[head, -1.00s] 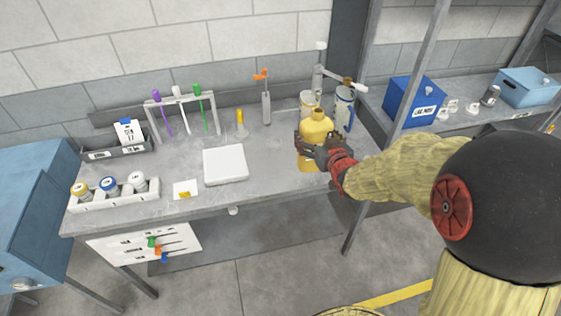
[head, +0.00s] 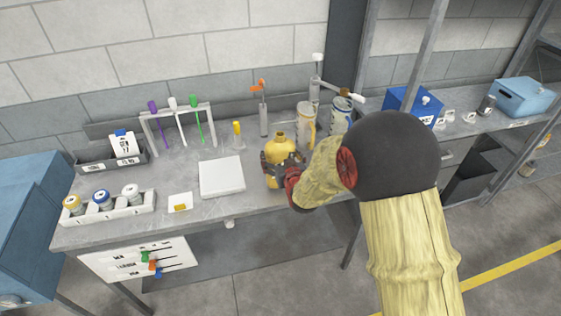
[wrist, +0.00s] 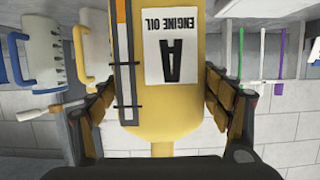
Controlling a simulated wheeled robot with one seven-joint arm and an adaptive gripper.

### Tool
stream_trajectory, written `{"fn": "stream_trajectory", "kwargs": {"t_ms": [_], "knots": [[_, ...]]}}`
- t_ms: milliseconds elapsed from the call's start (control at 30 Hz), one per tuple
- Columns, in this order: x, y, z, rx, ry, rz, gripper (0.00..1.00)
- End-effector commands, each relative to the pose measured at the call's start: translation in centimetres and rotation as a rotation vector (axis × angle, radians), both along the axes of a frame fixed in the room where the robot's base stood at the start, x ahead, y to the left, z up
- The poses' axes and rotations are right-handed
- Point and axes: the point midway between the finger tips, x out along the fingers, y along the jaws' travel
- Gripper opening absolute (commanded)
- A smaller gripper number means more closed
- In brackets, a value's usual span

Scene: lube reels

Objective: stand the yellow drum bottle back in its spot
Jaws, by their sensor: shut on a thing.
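The yellow drum bottle (head: 281,146) is upright in my gripper (head: 276,163), over the bench right of the white square pad. I cannot tell whether its base touches the bench. In the wrist view, which is upside down, the bottle (wrist: 203,110) fills the middle, with an "A ENGINE OIL" label and a sight strip. My gripper's fingers (wrist: 160,98) are closed around its sides. My arm hides part of the bench to the right. A small white card with a yellow mark (head: 180,202) lies left of the pad; no spot is clearly marked for the bottle.
The white pad (head: 222,177) lies mid-bench. Two jugs, one with a yellow band (head: 306,118) and one blue (head: 340,117), stand behind right. A rack of coloured tools (head: 178,108), a yellow-topped tool (head: 237,135) and a bottle tray (head: 104,208) stand left. Bench shows clear between pad and bottle.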

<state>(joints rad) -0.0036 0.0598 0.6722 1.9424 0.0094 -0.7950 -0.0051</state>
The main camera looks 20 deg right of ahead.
Motion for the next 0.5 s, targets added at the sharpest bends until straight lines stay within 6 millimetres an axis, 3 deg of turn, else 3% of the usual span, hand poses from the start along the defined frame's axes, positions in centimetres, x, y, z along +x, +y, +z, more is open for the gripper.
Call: {"fn": "stream_trajectory", "kwargs": {"t_ms": [133, 500], "knots": [[0.0, 0.0, -1.9, 0.000, 0.000, 0.000, 0.26], [0.0, -0.1, -2.2, 0.000, -0.002, 0.000, 0.26]]}}
